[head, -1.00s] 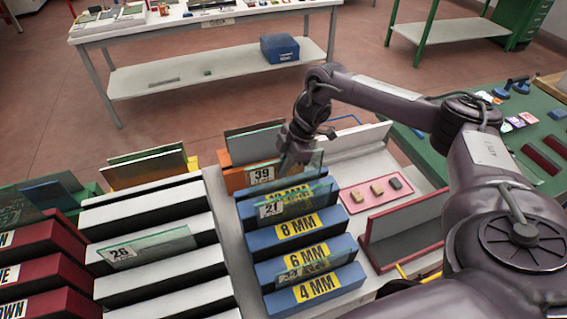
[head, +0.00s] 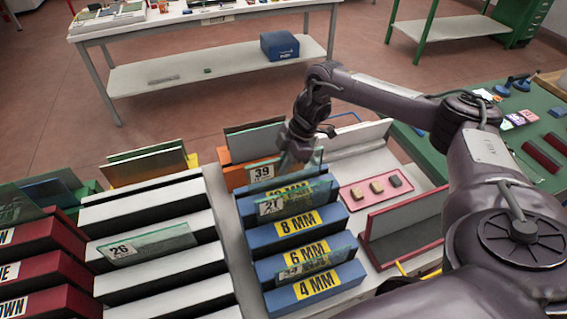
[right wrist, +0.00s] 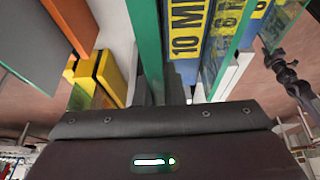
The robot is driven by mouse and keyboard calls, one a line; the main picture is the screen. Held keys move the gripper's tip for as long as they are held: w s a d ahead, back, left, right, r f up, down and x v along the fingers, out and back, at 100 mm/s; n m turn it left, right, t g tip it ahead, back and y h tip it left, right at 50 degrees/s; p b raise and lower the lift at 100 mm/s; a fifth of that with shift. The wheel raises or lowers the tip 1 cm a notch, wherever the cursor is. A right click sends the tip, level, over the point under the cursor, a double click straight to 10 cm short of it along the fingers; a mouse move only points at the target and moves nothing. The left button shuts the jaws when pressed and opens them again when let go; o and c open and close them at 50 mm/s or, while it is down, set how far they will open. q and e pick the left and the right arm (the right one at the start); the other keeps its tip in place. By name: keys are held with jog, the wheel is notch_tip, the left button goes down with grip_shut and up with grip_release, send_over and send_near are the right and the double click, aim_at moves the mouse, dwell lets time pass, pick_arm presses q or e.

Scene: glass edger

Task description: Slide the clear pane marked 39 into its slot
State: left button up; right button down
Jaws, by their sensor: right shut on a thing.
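The clear pane marked 39 (head: 262,172) stands upright at the back of the blue rack, behind the 10 MM label. My right gripper (head: 298,155) is shut on this pane near its upper right edge. In the right wrist view a green pane edge (right wrist: 147,45) rises from the gripper beside the 10 MM label (right wrist: 188,30). The blue rack (head: 340,246) carries 8 MM, 6 MM and 4 MM labels. I cannot tell whether the pane's lower edge is seated, as it is hidden. My left gripper is not in view.
Pane 21 (head: 270,207) and another pane (head: 292,271) stand in the blue rack. Pane 26 (head: 125,249) stands in the white rack (head: 150,292) at left. An orange rack (head: 233,177) is close behind. A pink tray (head: 360,205) lies right of the blue rack.

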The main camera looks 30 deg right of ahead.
jog(key=shift+w+f, duration=0.1)
jog(key=c, duration=1.5)
grip_release()
jog(key=shift+o, duration=0.2)
jog(key=b+v, duration=0.2)
jog(key=v, duration=0.4)
jog(key=shift+d+r, duration=0.15)
jog(key=shift+r, duration=0.25)
jog(key=shift+s+d+r, duration=0.15)
jog(key=shift+s+r, duration=0.1)
jog(key=shift+r, duration=0.2)
